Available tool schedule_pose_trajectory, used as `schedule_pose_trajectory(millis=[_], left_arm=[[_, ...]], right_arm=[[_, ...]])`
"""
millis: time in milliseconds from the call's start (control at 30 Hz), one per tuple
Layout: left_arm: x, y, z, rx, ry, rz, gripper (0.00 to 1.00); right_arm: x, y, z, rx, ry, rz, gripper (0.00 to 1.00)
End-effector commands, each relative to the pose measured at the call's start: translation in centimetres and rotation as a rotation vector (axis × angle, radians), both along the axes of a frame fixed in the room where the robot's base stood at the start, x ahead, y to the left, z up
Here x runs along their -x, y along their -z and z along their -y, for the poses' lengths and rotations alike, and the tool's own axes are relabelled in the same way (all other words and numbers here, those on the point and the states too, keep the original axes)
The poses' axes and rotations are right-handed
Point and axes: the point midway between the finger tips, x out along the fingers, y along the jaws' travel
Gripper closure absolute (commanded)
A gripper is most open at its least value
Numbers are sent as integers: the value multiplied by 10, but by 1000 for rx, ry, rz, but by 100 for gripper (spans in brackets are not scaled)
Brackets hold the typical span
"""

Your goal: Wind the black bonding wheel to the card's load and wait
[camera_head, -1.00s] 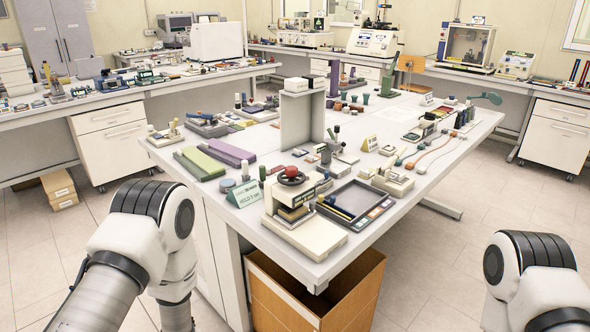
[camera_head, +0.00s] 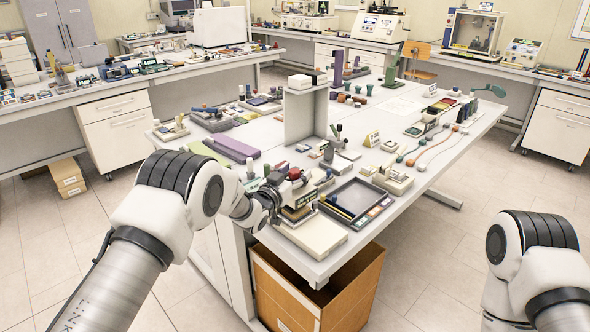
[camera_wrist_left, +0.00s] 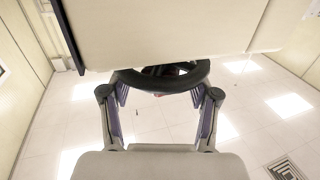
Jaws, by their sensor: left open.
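The bonding press stands at the near corner of the bench, with its pale base (camera_head: 318,238) showing in the head view. My left gripper (camera_head: 278,196) is at the press from the left and hides much of its top. In the left wrist view the black wheel (camera_wrist_left: 160,82) is a dark ring at the fingertips, with a spread finger on either side. My left gripper (camera_wrist_left: 160,100) is open there; I cannot tell whether the fingers touch the rim. My right gripper is out of view.
A dark tray (camera_head: 357,201) lies right of the press. A grey upright stand (camera_head: 304,118) rises behind it. Purple blocks (camera_head: 232,149) lie at the back left. An open wooden bin (camera_head: 285,295) stands below the bench corner.

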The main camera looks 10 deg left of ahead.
Motion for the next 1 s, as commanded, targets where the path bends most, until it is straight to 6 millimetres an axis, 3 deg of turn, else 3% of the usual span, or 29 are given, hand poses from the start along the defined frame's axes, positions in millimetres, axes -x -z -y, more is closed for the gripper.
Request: schedule_pose_trajectory(millis=[233, 267, 400, 433, 667, 800, 1000], left_arm=[[-3, 1, 1, 0, 0, -1, 39], [-3, 1, 1, 0, 0, -1, 43], [-2, 1, 1, 0, 0, -1, 92], [-2, 1, 1, 0, 0, -1, 100], [-3, 3, 0, 0, 21, 1, 100], [-3, 5, 0, -1, 104, 4, 100], [-3, 1, 1, -1, 190, 1, 100]], right_arm=[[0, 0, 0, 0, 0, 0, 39], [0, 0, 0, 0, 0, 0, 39], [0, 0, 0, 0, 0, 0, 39], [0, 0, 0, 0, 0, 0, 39], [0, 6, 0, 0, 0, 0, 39], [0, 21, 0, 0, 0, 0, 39], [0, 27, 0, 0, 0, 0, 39]])
